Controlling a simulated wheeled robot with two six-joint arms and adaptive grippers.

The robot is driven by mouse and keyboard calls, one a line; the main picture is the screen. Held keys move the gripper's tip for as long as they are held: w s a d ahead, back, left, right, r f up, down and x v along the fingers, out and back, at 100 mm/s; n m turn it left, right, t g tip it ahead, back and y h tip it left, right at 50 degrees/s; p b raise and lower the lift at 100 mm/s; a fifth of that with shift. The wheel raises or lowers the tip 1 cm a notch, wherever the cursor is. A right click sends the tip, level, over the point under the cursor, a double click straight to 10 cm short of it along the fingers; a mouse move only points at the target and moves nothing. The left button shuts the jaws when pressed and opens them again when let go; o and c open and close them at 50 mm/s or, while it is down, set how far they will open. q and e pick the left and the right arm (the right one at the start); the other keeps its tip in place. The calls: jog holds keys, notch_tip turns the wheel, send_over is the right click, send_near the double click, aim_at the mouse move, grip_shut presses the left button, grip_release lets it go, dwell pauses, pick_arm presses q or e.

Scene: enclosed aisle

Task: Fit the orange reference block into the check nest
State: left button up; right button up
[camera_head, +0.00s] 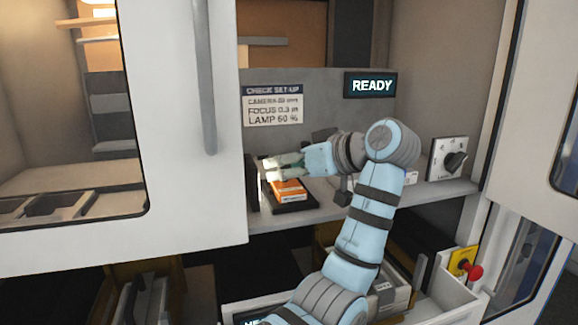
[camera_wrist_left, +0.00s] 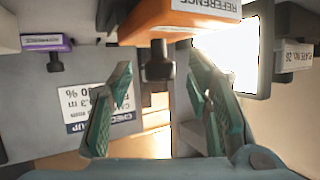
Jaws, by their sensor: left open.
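The orange reference block (camera_head: 288,191) rests on or in a dark base (camera_head: 296,208) on the cabinet shelf, in the head view; I cannot tell whether that base is the check nest or how the block is seated. My left gripper (camera_head: 268,167) is open just above and behind the block. In the left wrist view, which looks upside down, the orange block (camera_wrist_left: 190,17) shows its REFERENCE label and a dark knob (camera_wrist_left: 158,62). The open green fingers (camera_wrist_left: 160,95) lie on either side of the knob line, apart from it. My right gripper is not in view.
A READY display (camera_head: 371,85) and a set-up sign (camera_head: 272,105) are on the back panel. A dial (camera_head: 449,158) stands at the shelf's right. A white door with a grey handle (camera_head: 206,90) is close on the left. A purple-labelled item (camera_wrist_left: 46,42) shows in the wrist view.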

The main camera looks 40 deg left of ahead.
pick_arm(q)
jog(key=v, duration=1.1)
jog(key=shift+d, duration=0.35)
jog(key=shift+d+r, duration=0.1)
jog(key=shift+r, duration=0.05)
